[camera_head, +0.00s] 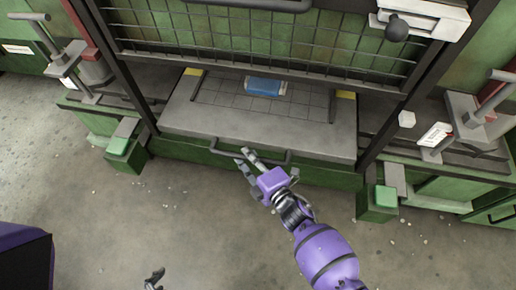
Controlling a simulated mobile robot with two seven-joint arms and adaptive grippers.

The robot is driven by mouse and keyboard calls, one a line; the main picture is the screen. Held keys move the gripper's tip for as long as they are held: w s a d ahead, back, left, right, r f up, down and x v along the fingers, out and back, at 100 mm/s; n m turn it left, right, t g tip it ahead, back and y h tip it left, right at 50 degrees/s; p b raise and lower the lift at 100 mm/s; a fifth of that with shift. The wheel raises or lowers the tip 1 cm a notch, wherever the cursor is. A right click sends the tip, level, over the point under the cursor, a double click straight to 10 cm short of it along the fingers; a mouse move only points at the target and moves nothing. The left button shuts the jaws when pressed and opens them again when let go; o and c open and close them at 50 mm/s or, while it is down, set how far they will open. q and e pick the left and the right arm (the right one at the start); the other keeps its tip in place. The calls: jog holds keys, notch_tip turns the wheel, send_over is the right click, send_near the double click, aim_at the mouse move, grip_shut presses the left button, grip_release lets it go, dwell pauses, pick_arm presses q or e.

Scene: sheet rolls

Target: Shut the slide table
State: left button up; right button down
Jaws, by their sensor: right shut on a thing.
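The slide table (205,122) is a grey slab with a gridded top in the middle of the head view, sticking out toward me from under the mesh guard. A dark bar handle (222,153) runs along its front face. My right gripper (247,157), on the purple arm from the lower right, is at this handle with its fingers shut on the bar. A blue block (265,86) lies on the table's gridded top, partly behind the mesh. Part of my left gripper (155,279) shows at the bottom edge, low and away from the table; its fingers are too cut off to judge.
The mesh guard (290,50) stands over the back of the table, with dark posts on both sides. Green-capped blocks (118,147) and (385,197) flank the table. The concrete floor (200,215) in front is open, with small scattered chips.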

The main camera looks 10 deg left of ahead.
jog(key=shift+w+d+r, duration=0.1)
jog(key=shift+w+r, duration=0.15)
jog(key=shift+w, duration=0.1)
jog(key=c, duration=2)
grip_release()
jog(key=shift+c, duration=0.2)
jog(key=o, duration=0.4)
jog(key=shift+f, duration=0.1)
jog(key=shift+c, duration=0.2)
jog(key=shift+s+f, duration=0.1)
pick_arm(q)
jog(key=shift+s, duration=0.2)
pick_arm(e)
jog(key=v, duration=1.2)
